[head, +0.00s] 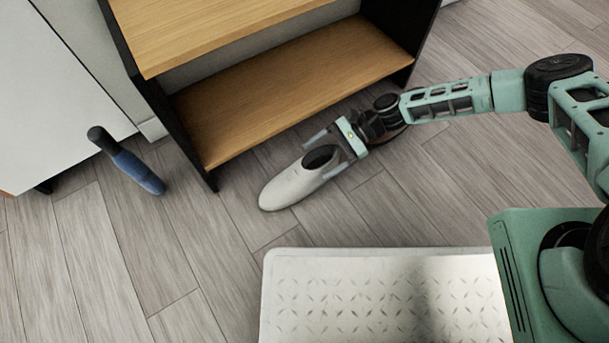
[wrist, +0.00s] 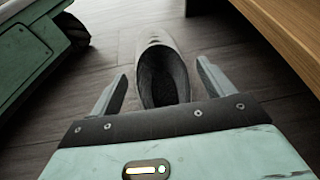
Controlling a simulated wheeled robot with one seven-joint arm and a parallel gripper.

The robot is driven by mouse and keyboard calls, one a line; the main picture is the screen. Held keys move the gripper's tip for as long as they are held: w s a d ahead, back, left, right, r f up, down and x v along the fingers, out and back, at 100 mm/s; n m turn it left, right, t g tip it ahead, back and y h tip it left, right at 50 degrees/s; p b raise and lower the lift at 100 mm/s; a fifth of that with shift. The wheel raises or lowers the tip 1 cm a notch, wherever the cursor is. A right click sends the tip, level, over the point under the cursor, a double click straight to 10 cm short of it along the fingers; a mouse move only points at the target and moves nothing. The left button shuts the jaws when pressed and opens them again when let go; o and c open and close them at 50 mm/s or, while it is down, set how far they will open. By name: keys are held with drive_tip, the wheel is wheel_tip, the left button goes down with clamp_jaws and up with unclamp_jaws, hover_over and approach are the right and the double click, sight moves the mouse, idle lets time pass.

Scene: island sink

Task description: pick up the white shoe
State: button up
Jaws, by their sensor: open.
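The white shoe (head: 290,188) lies on the wood floor in front of the low shelf, its toe pointing to the lower left in the head view. Its dark opening faces up. My gripper (head: 325,154) is at the heel end, with its fingers on either side of the shoe. In the wrist view the shoe (wrist: 163,70) sits between the two open fingers of my gripper (wrist: 162,82), with a gap on each side. The heel's back edge is hidden by the gripper body.
A wooden shelf unit (head: 290,95) with black sides stands right behind the shoe. A white textured step or mat (head: 385,295) lies at the front. A blue object with a dark end (head: 135,168) is at the left. Floor between them is clear.

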drive_tip(key=c, duration=1.6)
